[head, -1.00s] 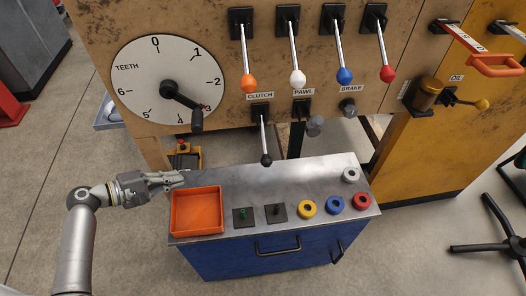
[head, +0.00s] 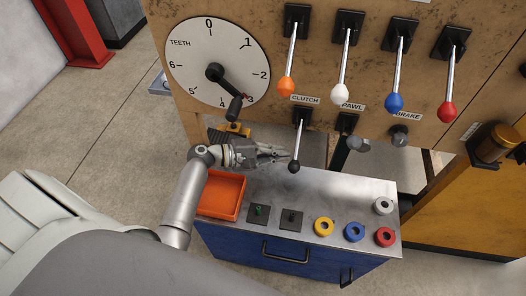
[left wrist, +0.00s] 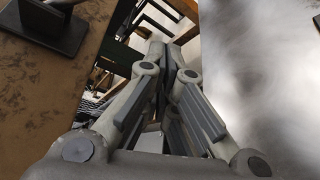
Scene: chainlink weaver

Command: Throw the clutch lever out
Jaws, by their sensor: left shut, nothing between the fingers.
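The clutch lever (head: 299,139) hangs down from a black mount under the CLUTCH label (head: 305,99). Its rod is metal and its end knob (head: 294,167) is black. My left gripper (head: 286,156) is shut and empty, with its fingertips just left of the knob; I cannot tell whether they touch it. In the left wrist view the closed fingers (left wrist: 170,66) point away between the brown panel and the bright cabinet top. The knob cannot be made out there. My right gripper is not in view.
The PAWL lever (head: 340,150) and BRAKE lever (head: 400,136) stand to the right. Several coloured-knob levers hang above. The cabinet top (head: 330,186) below holds an orange tray (head: 240,205), two black pads and several rings. A dial (head: 200,55) with a crank is at upper left.

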